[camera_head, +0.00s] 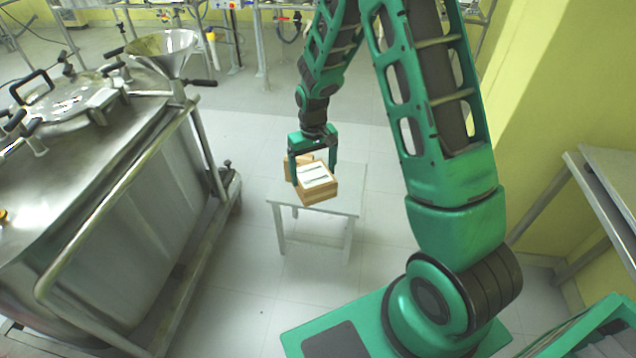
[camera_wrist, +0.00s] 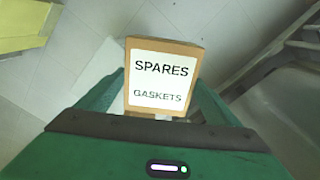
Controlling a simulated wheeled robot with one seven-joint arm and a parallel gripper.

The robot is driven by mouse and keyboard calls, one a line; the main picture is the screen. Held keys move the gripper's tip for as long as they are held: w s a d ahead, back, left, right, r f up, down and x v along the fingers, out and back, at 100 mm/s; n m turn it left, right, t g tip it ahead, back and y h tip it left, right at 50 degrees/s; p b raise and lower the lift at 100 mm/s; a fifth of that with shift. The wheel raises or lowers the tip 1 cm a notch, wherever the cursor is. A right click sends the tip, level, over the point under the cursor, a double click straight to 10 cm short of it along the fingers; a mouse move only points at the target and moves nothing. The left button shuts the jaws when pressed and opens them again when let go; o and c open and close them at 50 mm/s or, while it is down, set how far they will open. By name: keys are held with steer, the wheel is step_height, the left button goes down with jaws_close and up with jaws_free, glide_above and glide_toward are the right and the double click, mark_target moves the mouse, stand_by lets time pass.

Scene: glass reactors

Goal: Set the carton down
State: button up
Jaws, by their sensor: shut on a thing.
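The carton (camera_head: 320,194) is a small brown box with a white label on its upper face. In the wrist view the label on the carton (camera_wrist: 160,80) reads "SPARES GASKETS". My gripper (camera_head: 314,176) is shut on the carton, with one green finger on each side; the fingers also show in the wrist view (camera_wrist: 158,102). The carton is over the small white table (camera_head: 345,205) in the head view. I cannot tell whether its underside touches the tabletop. A brown part behind the left finger is partly hidden.
A large steel vessel (camera_head: 110,230) with a rail and a funnel (camera_head: 165,50) stands to the left. A grey bench (camera_head: 610,190) is at the right by the yellow wall (camera_head: 540,110). The tiled floor (camera_head: 250,270) around the small table is clear.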

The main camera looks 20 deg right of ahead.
steer(key=w+d+f+n+g+h, duration=0.1)
steer(key=d+f+n+h, duration=0.4)
steer(key=d+f+n, duration=0.4)
steer(key=w+d+f+n+g+h, duration=0.1)
steer(key=d+f+n+g+h, duration=0.1)
steer(key=d+f+n+h, duration=0.7)
steer(key=w+a+r+n+t+y, duration=0.1)
steer(key=w+r+n+t+y, duration=0.15)
steer(key=w+n+t, duration=0.45)
steer(key=w+a+r+n+t+y, duration=0.1)
steer(key=w+r+n+t, duration=0.2)
steer(key=t, duration=0.8)
steer(key=shift+n, duration=0.4)
steer(key=f, duration=0.9)
steer(key=shift+s+a+f, duration=0.15)
steer(key=shift+s+a, duration=0.1)
steer(key=shift+s, duration=0.1)
steer(key=o, duration=1.2)
steer(key=shift+g, duration=0.3)
